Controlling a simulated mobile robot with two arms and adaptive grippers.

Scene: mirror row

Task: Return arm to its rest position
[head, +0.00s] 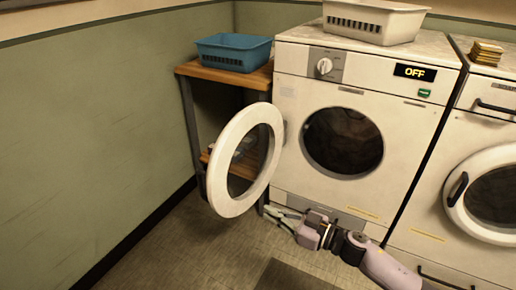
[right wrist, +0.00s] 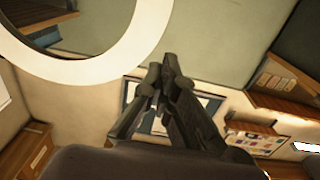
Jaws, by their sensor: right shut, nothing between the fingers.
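My right gripper (head: 282,215) is low in front of the left washing machine (head: 290,125), below and right of its open round door. It is shut and empty, and its arm comes in from the lower right. In the right wrist view the right gripper (right wrist: 160,82) shows dark, closed fingers, with the white door ring (right wrist: 125,60) at the upper left, apart from the fingers as far as I can tell. My left gripper is not in view.
The open door (head: 232,195) swings out to the left. A wooden shelf (head: 208,72) holds a blue basket (head: 233,64). A pale basket (head: 372,38) stands on the machine. A second machine (head: 470,235) with a closed door is at right. Bare floor lies front left.

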